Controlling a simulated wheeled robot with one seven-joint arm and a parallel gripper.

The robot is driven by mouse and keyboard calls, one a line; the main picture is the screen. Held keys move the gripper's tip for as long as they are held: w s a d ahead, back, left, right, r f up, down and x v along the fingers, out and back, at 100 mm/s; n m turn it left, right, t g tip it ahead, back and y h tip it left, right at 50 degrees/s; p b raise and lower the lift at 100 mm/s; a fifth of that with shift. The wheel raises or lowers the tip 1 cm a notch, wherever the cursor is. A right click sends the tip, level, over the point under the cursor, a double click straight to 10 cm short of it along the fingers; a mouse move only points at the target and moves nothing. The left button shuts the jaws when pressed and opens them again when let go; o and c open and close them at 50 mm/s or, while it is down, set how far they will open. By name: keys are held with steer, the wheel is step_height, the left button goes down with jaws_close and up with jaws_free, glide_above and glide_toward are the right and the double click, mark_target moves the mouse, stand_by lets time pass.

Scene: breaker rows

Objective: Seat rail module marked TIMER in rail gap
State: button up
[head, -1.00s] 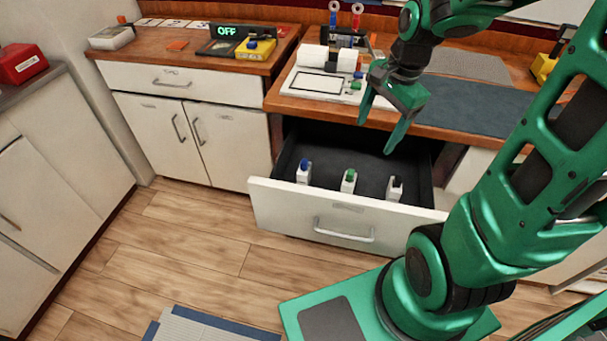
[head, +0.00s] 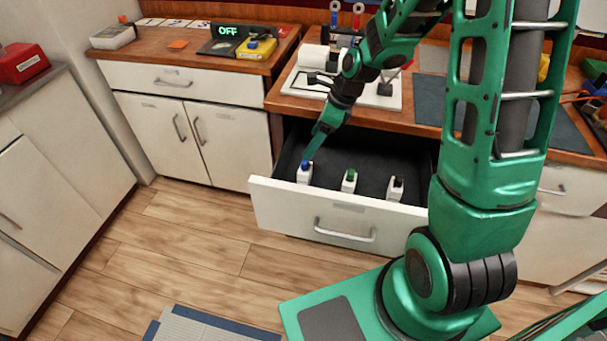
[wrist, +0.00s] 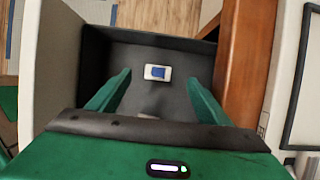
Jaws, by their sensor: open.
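A white module with a blue top (head: 304,172) stands in the open drawer, at the left of a row. It also shows in the wrist view (wrist: 158,72), between and beyond my fingers. A green-topped module (head: 349,180) and a dark-topped module (head: 396,187) stand to its right. No marking is readable, so I cannot tell which is TIMER. My gripper (head: 313,148) is open and empty, pointing down just above the blue-topped module. A white board (head: 388,98) on the counter is partly hidden by my arm; I cannot make out a rail gap.
The pulled-out drawer (head: 340,222) has dark walls close around my gripper; the counter edge (wrist: 243,60) is right of it in the wrist view. On the left counter are an OFF display (head: 226,31) and a yellow device (head: 257,47). A dark mat (head: 428,97) lies right.

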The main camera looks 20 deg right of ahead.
glide_above(305, 161)
steer(key=s+d, duration=0.1)
steer(key=d, duration=0.1)
step_height(305, 161, down, 4)
steer(key=shift+s+f, duration=0.1)
steer(key=shift+s, duration=0.05)
steer(key=shift+x, duration=3.2)
steer(key=c, duration=1.7)
